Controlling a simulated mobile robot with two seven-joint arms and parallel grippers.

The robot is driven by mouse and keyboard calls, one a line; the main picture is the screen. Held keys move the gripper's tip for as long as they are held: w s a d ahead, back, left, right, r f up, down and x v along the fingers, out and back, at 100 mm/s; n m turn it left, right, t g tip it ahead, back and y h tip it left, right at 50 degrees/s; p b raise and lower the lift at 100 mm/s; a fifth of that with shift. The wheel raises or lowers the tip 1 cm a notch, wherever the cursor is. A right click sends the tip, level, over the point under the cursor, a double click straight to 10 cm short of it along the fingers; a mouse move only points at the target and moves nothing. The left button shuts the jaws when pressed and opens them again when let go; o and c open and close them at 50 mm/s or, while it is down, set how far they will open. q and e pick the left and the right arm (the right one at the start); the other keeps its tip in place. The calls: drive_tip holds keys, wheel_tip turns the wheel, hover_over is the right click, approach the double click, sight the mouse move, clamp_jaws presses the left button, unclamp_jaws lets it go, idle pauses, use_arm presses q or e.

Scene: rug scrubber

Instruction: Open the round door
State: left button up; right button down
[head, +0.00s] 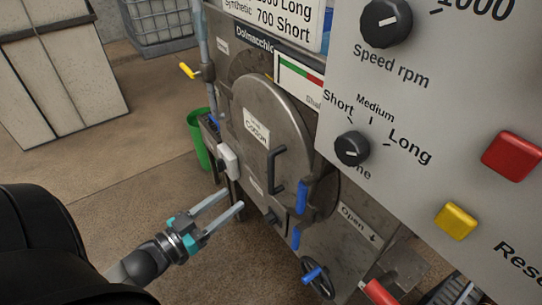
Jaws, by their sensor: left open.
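The round door (251,108) is a grey metal disc on the front of the machine, with a label on it. It looks shut, lying flat against the machine. A dark bar handle (276,172) stands on its lower right part, with a blue-gripped lever (301,197) just beside it. My left gripper (233,203) is open and empty, its two pale fingers pointing right toward the machine. It is below and left of the door handle, apart from it. My right gripper is not in view.
A control panel with a red button (512,156), yellow button (456,221) and dark knobs (352,149) fills the right. A handwheel (318,278) is low on the machine. A green bin (199,138) stands behind. Floor at left is free up to pale boxes (62,78).

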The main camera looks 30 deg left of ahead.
sight(269, 172)
use_arm(q)
drive_tip(key=w+d, duration=0.1)
drive_tip(key=w, duration=0.3)
drive_tip(key=w+b, duration=0.1)
drive_tip(key=w, duration=0.3)
drive_tip(key=w+d, duration=0.1)
drive_tip(key=w, duration=0.3)
drive_tip(key=shift+w+d, duration=0.3)
drive_tip(key=shift+d, duration=0.05)
drive_tip(key=shift+w+d+b, duration=0.1)
drive_tip(key=shift+w+b, duration=0.2)
drive_tip(key=shift+w, duration=0.45)
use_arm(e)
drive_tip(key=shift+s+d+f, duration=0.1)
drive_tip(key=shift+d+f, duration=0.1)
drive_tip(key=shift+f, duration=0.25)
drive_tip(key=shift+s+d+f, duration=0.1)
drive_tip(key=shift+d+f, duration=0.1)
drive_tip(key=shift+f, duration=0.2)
use_arm(q)
drive_tip(key=shift+c, duration=0.4)
clamp_jaws()
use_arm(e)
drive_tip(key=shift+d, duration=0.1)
use_arm(q)
drive_tip(key=shift+d, duration=0.1)
